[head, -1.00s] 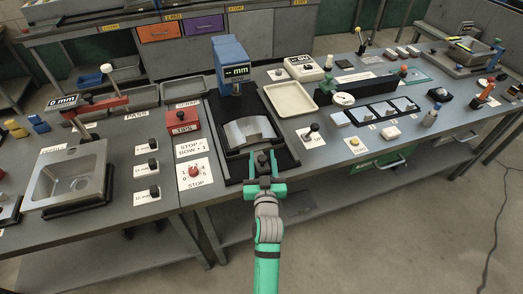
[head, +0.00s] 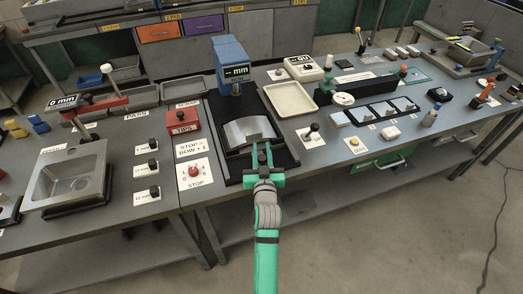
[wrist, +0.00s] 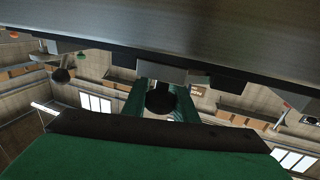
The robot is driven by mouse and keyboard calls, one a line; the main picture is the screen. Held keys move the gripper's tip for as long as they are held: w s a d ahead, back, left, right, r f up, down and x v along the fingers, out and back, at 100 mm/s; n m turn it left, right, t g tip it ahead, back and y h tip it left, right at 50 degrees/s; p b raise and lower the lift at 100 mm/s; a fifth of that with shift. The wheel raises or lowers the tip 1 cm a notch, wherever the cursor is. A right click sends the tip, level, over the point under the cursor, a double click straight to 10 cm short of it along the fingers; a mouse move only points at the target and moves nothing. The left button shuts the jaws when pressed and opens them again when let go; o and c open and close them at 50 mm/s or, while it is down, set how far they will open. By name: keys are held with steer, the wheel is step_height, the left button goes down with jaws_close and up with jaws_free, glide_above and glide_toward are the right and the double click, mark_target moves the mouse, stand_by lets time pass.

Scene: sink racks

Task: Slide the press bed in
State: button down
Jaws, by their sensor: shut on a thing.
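The press bed (head: 248,131) is a pale metal block with a curved front edge, set in a black base under the blue press head (head: 231,62), whose display reads "-- mm". My gripper (head: 262,152) is at the front edge of the bed, its green fingers pointing away from me. In the wrist view, the fingers (wrist: 160,98) are shut on the bed's dark round knob (wrist: 160,101). The bed's metal underside or front (wrist: 190,35) fills the top of that view. The knob is mostly hidden by the fingers in the head view.
A red box (head: 183,121) and a STOP panel with a red knob (head: 194,170) stand left of the press. A cream tray (head: 291,99) and a small black lever (head: 313,132) stand to its right. A metal sink (head: 70,178) is farther left.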

mark_target(257, 141)
steer(key=w, duration=0.1)
steer(key=w+a, duration=0.1)
steer(key=w, duration=0.2)
steer(key=shift+w+a, duration=0.25)
steer(key=shift+w, duration=0.05)
steer(key=c, duration=1.4)
jaws_free()
steer(key=shift+c, duration=0.2)
steer(key=s, duration=1.1)
steer(key=shift+d, duration=0.25)
steer(key=shift+w, duration=0.1)
